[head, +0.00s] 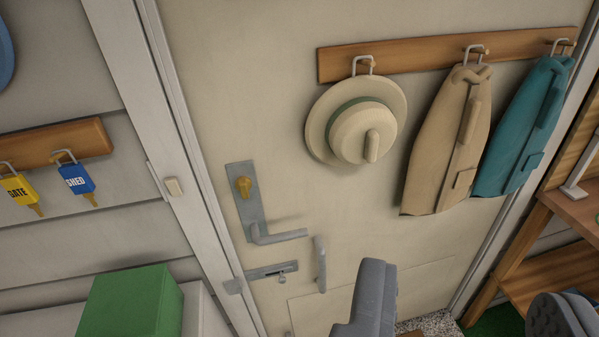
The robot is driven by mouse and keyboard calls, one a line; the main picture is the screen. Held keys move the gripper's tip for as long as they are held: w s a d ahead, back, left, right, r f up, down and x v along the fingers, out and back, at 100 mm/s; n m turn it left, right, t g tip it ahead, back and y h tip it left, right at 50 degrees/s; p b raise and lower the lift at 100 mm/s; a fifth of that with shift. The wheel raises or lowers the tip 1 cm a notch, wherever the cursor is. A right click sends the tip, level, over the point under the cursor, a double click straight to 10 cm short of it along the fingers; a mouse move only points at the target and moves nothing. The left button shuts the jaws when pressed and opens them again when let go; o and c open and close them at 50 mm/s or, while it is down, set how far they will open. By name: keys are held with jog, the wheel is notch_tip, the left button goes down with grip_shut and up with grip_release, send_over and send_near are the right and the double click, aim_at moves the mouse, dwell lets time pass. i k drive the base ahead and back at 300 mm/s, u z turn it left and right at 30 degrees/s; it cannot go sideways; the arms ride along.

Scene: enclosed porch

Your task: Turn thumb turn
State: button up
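A brass thumb turn (243,187) sits in the upper part of a grey metal plate (248,208) near the left edge of a cream door (240,90). A grey lever handle (278,236) sticks out from the plate's lower end, pointing right. My gripper (463,283) shows at the bottom right as two dark grey fingers spread wide apart. It is open with nothing between the fingers. It is well to the right of and below the thumb turn in the picture, not touching it.
Below the handle are a sliding bolt (268,271) and a vertical grey pull (320,265). A hat (330,125), a beige coat (440,150) and a teal coat (510,140) hang at right. Key tags (76,179) and a green box (130,303) are left; a wooden shelf (540,265) is right.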

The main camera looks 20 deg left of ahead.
aim_at(242, 185)
jog(key=z, duration=0.75)
jog(key=k, duration=1.3)
jog(key=u, duration=0.65)
jog(key=i, duration=1.5)
jog(key=z, duration=0.05)
